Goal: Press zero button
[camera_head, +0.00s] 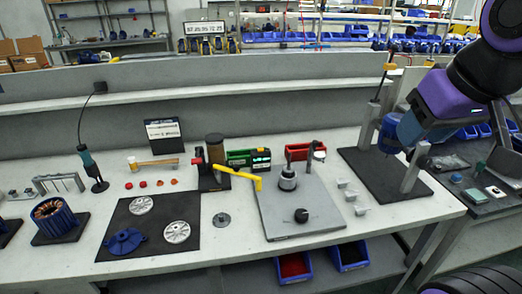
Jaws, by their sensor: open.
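A small dark device with a lit bluish display (261,156) stands at the back of the workbench, right of a green bin (238,158). Its buttons are too small to make out, so I cannot tell which is the zero button. My purple and black arm (445,92) comes in from the upper right, over the right end of the bench and far from the display. I cannot make out my gripper's fingers.
A grey plate (300,222) with a gauge stand (288,182) lies in front of the display. A yellow-handled tool (240,175) lies close by. A red bin (303,151) stands to the right.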

